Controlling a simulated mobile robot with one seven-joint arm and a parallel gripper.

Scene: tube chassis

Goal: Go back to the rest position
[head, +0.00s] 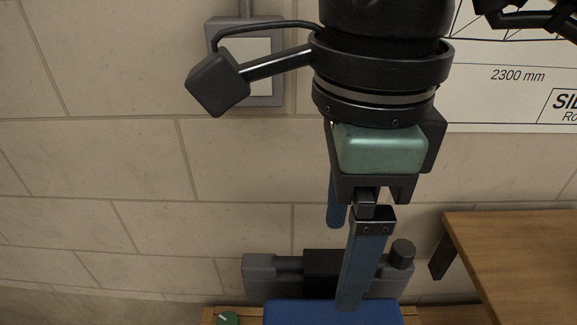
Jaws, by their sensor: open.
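My gripper (344,265) hangs pointing down right of the middle in the head view, below its dark wrist and green housing. Its two long blue fingers are apart, with nothing seen held between them. The nearer finger has a metal bracket at its top. Its lower end overlaps a blue block (290,314) at the bottom edge; I cannot tell whether they touch.
A black and grey device (262,268) lies behind the fingers. A wooden table (515,250) stands at the right. A small green knob (228,319) is at bottom left. A poster (500,105) and a grey wall box (262,75) are on the tiled wall (100,150).

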